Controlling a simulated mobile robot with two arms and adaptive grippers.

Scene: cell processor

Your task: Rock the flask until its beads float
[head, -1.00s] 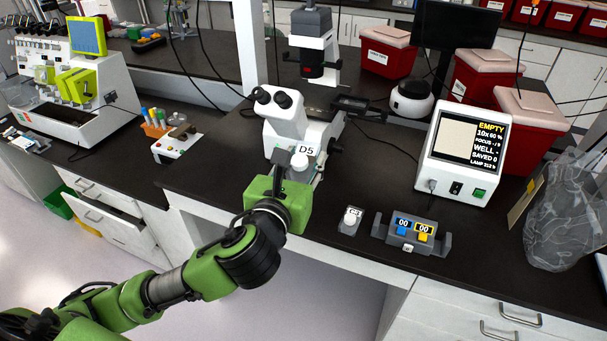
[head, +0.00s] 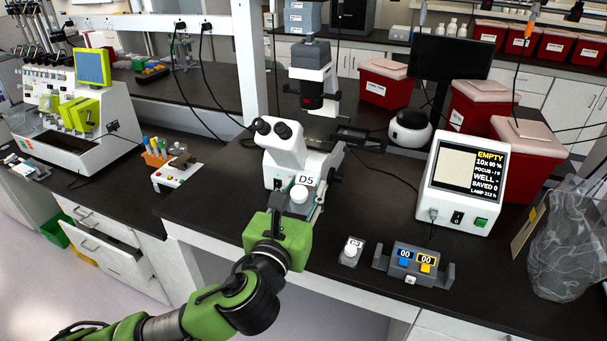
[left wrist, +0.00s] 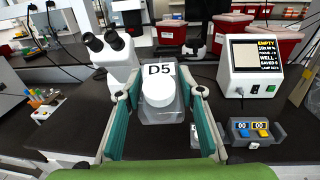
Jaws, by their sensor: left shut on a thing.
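The flask (left wrist: 162,106) is a clear vessel with a white cap and a white D5 label. In the left wrist view it sits between the two green-padded fingers of my left gripper (left wrist: 163,112), which is shut on it. In the head view the flask (head: 300,197) shows in front of the microscope, above the bench's front part, with my left gripper (head: 299,203) around it. The beads inside cannot be made out. My right gripper is not in view.
The white microscope (head: 295,150) stands close behind the flask. A monitor box reading EMPTY (head: 465,170), a two-display counter (head: 413,263) and a small white-capped item (head: 351,251) are to the right. Dark bench is bare between them.

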